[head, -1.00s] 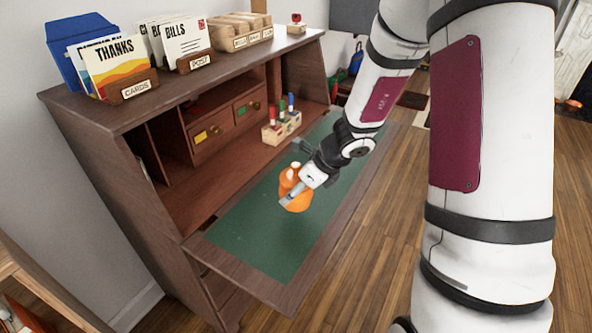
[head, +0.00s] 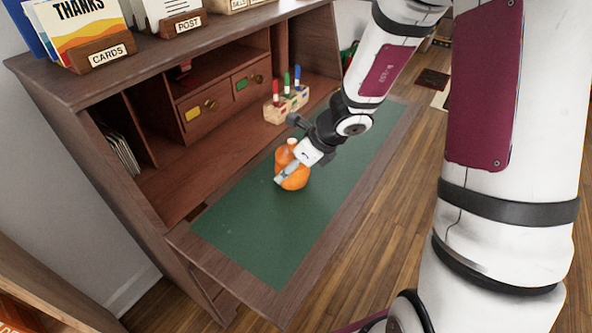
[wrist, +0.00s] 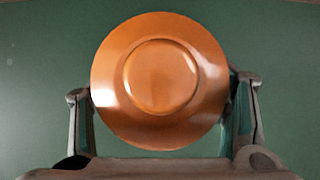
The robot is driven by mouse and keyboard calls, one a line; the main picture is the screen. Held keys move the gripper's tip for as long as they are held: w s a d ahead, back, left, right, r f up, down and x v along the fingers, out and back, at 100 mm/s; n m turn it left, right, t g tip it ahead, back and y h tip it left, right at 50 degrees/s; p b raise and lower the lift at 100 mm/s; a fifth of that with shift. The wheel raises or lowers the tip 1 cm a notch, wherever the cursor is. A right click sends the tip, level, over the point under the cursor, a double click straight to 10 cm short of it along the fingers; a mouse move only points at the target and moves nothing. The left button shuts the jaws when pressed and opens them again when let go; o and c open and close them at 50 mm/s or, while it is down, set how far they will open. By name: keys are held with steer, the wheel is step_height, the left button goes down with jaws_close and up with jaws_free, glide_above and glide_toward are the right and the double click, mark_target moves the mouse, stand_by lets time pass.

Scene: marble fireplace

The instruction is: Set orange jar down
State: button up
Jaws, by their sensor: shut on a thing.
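The orange jar (head: 294,181) is at the green writing surface (head: 250,220) of the fold-down desk. My gripper (head: 291,174) is shut on the jar from the right side in the head view. In the wrist view the jar (wrist: 160,80) shows as a round orange shape with a raised inner ring, between the two fingers (wrist: 160,115). The green surface (wrist: 40,60) fills the background there. I cannot tell whether the jar's base touches the surface.
A wooden block with red, green and blue markers (head: 286,104) stands at the back of the desk. Small drawers (head: 213,107) are left of it. Card holders (head: 100,50) sit on the top shelf. The green surface in front of the jar is clear.

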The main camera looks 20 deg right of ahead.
steer(key=shift+f, duration=0.35)
steer(key=o, duration=1.4)
steer(key=shift+o, duration=0.2)
steer(key=shift+r, duration=0.1)
